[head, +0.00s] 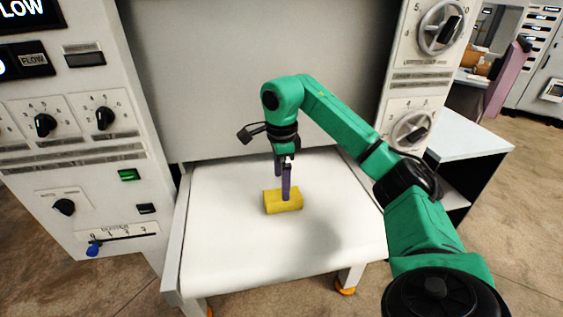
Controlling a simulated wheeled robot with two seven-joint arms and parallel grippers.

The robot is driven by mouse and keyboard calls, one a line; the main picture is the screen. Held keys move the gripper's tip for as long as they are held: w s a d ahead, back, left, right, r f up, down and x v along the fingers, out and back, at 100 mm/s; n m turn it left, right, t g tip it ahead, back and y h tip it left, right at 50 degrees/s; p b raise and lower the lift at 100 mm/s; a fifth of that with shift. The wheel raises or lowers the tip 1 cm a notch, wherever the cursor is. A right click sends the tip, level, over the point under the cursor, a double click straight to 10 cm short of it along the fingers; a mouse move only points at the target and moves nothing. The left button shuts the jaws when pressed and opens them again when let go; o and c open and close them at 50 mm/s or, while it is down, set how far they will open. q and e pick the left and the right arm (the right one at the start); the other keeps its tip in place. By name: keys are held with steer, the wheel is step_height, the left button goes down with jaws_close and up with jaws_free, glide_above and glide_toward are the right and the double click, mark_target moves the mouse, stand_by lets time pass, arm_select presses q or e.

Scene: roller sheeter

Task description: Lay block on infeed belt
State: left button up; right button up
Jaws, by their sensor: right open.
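A yellow block (283,203) lies on the white infeed belt (240,250), near the middle of its width. My right gripper (284,190) points down at the block, with its fingers at the block's top and far side. It is open. The picture does not show clearly whether a finger touches the block. My right arm comes in from the right and reaches over the belt. My left gripper is not in view.
A control panel (85,150) with knobs and a green button (129,175) stands on the left. A second panel (425,85) with dials stands on the right. A pale side table (470,140) is beyond my right arm. The belt around the block is clear.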

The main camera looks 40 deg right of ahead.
arm_select(q)
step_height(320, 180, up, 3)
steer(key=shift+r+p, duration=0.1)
steer(key=shift+p, duration=0.95)
arm_select(e)
step_height(320, 180, up, 6)
steer(key=shift+r, duration=0.15)
